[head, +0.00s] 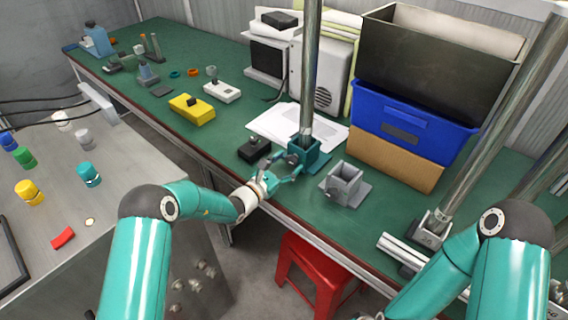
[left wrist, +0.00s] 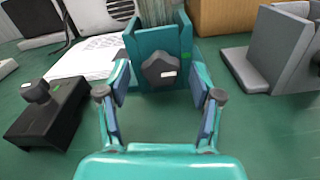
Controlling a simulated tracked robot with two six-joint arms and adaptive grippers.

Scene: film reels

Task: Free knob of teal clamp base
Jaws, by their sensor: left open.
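The teal clamp base (head: 309,149) stands on the green bench with a metal pole (head: 311,70) rising from it. In the left wrist view the teal clamp base (left wrist: 176,38) faces me, with a dark grey faceted knob (left wrist: 164,70) on its front. My left gripper (head: 281,171) reaches in from the left at the base's near side. In the left wrist view my left gripper (left wrist: 161,84) is open, one finger on either side of the knob. I cannot tell whether the fingers touch it. My right arm shows at lower right, its gripper out of frame.
A black block with a knob (head: 254,150) is left of the teal base; a grey clamp base (head: 345,184) is right. White sheets (head: 275,122) lie behind. A blue crate (head: 411,119) stands at the back right. A red stool (head: 315,268) is below the bench edge.

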